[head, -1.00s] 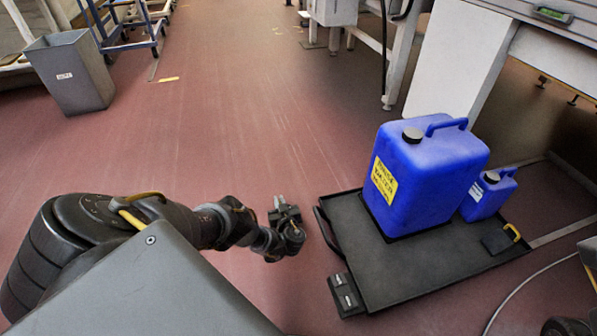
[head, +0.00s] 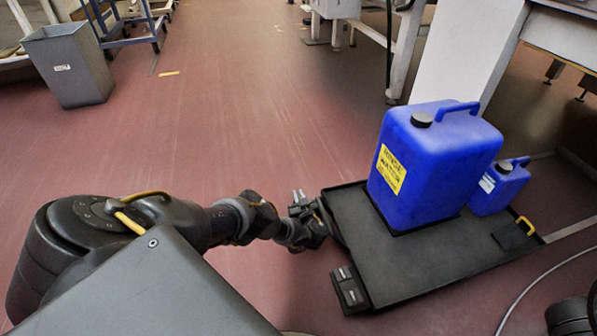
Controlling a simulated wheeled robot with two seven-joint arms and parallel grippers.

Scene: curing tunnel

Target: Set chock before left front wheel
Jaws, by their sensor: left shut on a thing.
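A low black cart (head: 395,285) stands on the floor at right, with its wheels hidden under the deck. A black block with a yellow handle, which looks like the chock (head: 511,238), lies on the deck's right end beside the jugs. My left gripper (head: 298,203) is at the cart's left end, shut on the black push handle (head: 338,228); the grip itself is partly hidden by the gripper. My right gripper is not in view; only a dark part of that arm shows at the lower right.
A large blue jug (head: 430,170) with a yellow label and a small blue jug (head: 497,188) stand on the cart. A black block with two grey pads (head: 349,288) sits at its near left corner. A grey bin (head: 70,68) stands far left. The middle floor is clear.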

